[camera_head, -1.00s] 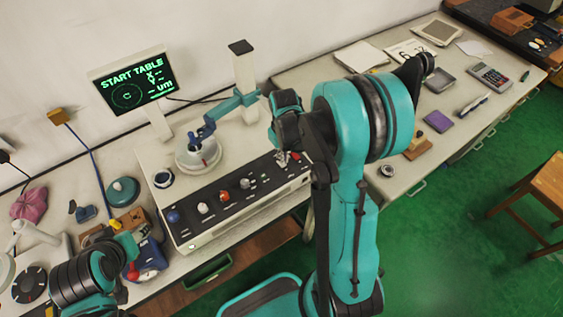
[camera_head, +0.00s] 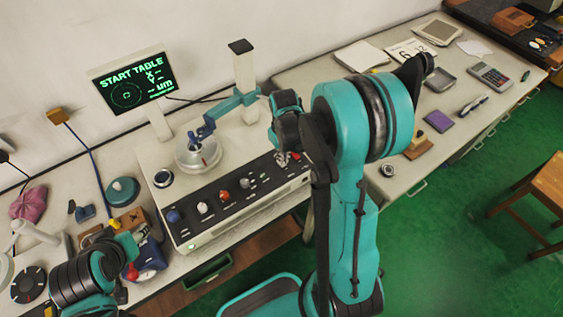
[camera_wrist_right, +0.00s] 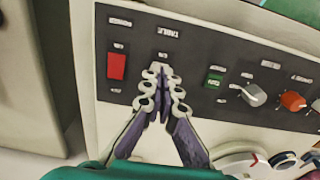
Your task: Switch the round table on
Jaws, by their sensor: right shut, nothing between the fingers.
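The round table (camera_head: 190,160) is a pale disc on the instrument, with a blue-tipped arm over it. The screen (camera_head: 133,82) reads START TABLE. In the right wrist view, the dark panel (camera_wrist_right: 205,110) carries a label reading TABLE (camera_wrist_right: 167,31). My right gripper (camera_wrist_right: 155,84) is shut and empty, its fingertips at the panel just below that label. They cover whatever sits there, and I cannot tell if they touch it. A red rocker switch (camera_wrist_right: 116,66) is left of them and a green switch (camera_wrist_right: 213,82) right. My left gripper (camera_head: 118,240) is at lower left, its fingers unclear.
Knobs (camera_head: 202,208) line the panel left of my right gripper in the head view. A blue device (camera_head: 148,258) and a teal round thing (camera_head: 122,191) lie near my left gripper. A calculator (camera_head: 488,76) and a purple pad (camera_head: 438,121) lie on the right bench.

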